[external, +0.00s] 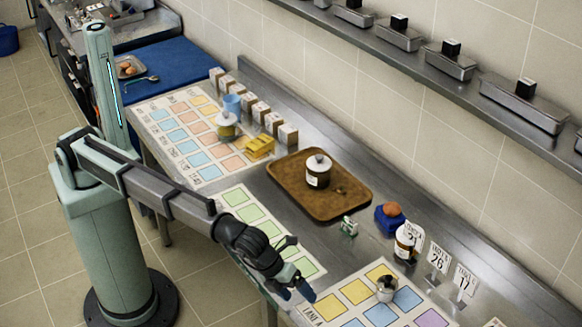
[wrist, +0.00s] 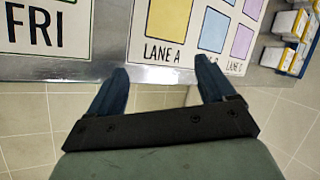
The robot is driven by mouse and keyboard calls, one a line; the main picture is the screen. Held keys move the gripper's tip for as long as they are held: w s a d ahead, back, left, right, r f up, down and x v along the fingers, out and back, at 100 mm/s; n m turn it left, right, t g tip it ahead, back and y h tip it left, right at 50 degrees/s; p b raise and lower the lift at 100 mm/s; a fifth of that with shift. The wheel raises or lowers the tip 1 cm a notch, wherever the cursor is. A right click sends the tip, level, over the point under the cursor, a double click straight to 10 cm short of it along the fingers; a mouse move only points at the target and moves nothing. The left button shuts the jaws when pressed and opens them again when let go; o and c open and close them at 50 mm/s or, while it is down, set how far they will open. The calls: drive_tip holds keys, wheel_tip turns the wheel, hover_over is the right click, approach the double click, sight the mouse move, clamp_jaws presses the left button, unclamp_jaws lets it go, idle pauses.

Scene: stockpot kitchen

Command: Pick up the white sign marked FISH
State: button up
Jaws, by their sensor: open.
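I cannot make out a sign marked FISH in either view. In the external view several small white standing signs are at the right of the steel counter: one (external: 413,236) beside a jar, one (external: 438,258) that seems to read 26, and one (external: 464,281) that seems to read 17. A white piece (external: 495,322) is cut off at the bottom edge, its marking unreadable. My gripper (external: 295,291) is open and empty at the counter's front edge, apart from these signs. In the wrist view my gripper (wrist: 162,70) has its blue fingers spread, near the LANE A mat (wrist: 184,53).
A brown tray (external: 277,173) holds a lidded jar (external: 318,171). A blue holder (external: 389,221) with a brown round item, a jar (external: 404,243) and a metal pot (external: 386,289) stand nearby. White-and-yellow boxes (wrist: 290,25) are at the right in the wrist view.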

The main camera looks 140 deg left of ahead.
drive_tip(key=s+a+r+m+g+h, duration=0.1)
drive_tip(key=s+a+r, duration=0.15)
drive_tip(key=a, duration=0.65)
drive_tip(key=s+a+r+m+g+h, duration=0.1)
drive_tip(key=s+a+r+g, duration=0.15)
drive_tip(key=a, duration=0.55)
wheel_tip(320, 180, up, 4)
drive_tip(key=r+m+g+h, duration=0.1)
drive_tip(key=m+h, duration=0.1)
hover_over(350, 221)
wheel_tip(350, 221, down, 14)
drive_tip(key=shift+d+f, duration=0.1)
drive_tip(key=shift+d, duration=0.05)
drive_tip(key=c, duration=1.1)
drive_tip(key=shift+o, duration=0.2)
